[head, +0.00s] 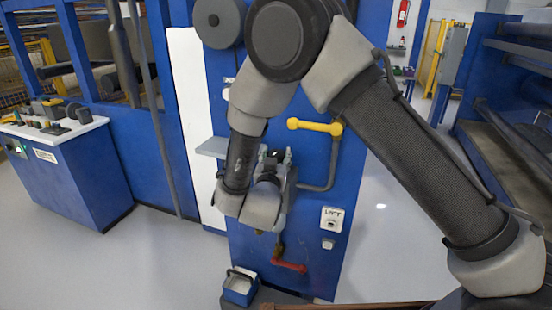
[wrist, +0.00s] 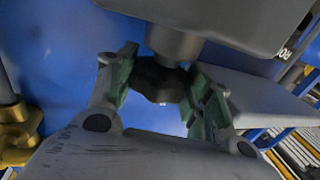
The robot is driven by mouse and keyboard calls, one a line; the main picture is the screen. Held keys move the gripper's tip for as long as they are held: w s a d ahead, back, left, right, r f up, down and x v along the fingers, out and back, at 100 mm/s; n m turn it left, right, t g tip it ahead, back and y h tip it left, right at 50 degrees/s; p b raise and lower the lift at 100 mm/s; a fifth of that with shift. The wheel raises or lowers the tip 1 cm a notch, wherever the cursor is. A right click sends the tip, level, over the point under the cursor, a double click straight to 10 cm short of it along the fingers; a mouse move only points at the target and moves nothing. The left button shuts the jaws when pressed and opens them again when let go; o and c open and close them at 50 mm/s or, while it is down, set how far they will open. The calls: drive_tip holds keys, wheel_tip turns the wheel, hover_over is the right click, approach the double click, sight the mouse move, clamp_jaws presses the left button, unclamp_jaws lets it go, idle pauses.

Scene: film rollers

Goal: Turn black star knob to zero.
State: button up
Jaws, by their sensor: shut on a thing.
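The black star knob (wrist: 158,84) sits on a grey shaft in front of the blue panel in the wrist view. My gripper (wrist: 163,76) has its green-padded fingers on either side of it and is shut on it. In the head view my gripper (head: 274,160) is at the blue panel (head: 300,200), below and left of a yellow handle. There the knob is hidden behind my arm and gripper, and its scale or zero mark cannot be read in either view.
A yellow handle (head: 314,126) on a grey pipe stands close right of my gripper. A grey shelf (head: 212,147) is to the left. A red valve handle (head: 289,266) and a small blue bin (head: 240,287) are below. A control console (head: 55,150) stands far left; the floor between is clear.

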drive_tip(key=shift+n+y, duration=0.7)
drive_tip(key=shift+y, duration=0.4)
drive_tip(key=o, duration=0.7)
drive_tip(key=shift+o, duration=0.2)
drive_tip(key=s, duration=1.2)
